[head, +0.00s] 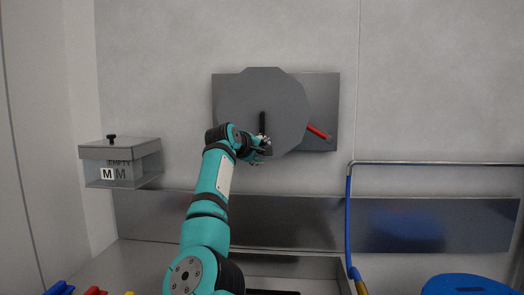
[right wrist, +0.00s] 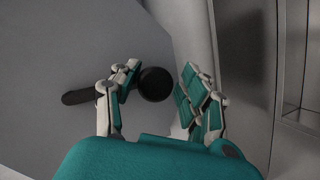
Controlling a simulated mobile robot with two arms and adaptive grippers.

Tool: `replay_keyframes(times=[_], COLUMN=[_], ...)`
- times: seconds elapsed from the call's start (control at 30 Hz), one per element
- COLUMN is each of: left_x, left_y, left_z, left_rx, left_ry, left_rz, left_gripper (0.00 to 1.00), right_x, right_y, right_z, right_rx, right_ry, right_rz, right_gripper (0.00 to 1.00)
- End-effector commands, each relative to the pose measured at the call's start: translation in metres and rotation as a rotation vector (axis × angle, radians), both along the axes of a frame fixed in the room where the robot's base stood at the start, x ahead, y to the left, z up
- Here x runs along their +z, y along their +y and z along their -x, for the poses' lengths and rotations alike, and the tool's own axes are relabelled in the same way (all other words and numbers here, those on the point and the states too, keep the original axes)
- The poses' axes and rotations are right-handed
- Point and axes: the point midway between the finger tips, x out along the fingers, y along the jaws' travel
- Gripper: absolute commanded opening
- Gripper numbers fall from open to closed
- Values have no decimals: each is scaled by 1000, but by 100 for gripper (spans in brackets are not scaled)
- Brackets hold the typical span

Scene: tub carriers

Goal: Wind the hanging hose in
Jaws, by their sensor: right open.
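A grey reel disc (head: 275,100) is mounted on a grey wall plate (head: 330,90). A black crank arm (head: 262,122) lies on the disc's face; it also shows in the right wrist view (right wrist: 78,97). A black round knob (right wrist: 155,84) is between the fingers of my right gripper (right wrist: 160,98), which is open with a finger on either side. In the head view my right gripper (head: 262,150) is at the disc's lower part and hides the knob. A red-ended lever (head: 319,132) sticks out right of the disc. The blue hose (head: 348,225) hangs with a brass nozzle (head: 361,288). My left gripper is not in view.
A metal rail (head: 435,163) runs right from the hose's top. A clear lidded box (head: 150,168) marked EMPTY is on the left wall. A blue tub (head: 467,283) stands bottom right. Coloured items (head: 94,291) are bottom left, and a grey basin edge (head: 290,265) is below.

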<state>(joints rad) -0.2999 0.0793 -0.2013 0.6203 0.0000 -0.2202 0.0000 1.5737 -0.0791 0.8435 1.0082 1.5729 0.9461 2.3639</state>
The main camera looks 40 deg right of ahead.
Motion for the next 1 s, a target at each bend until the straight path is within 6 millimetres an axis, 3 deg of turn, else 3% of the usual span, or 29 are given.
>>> replay_keyframes(times=[0.43, 0.8, 1.0], left_x=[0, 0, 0], left_y=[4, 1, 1], left_z=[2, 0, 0], left_rx=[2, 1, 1], left_ry=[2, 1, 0], left_rz=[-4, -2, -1], left_gripper=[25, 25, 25], right_x=[6, 25, 32], right_y=[7, 74, 100], right_z=[4, 31, 42], right_rx=[0, 3, 1], right_ry=[-4, -4, -2], right_rz=[7, 5, 6], right_gripper=[54, 54, 54])
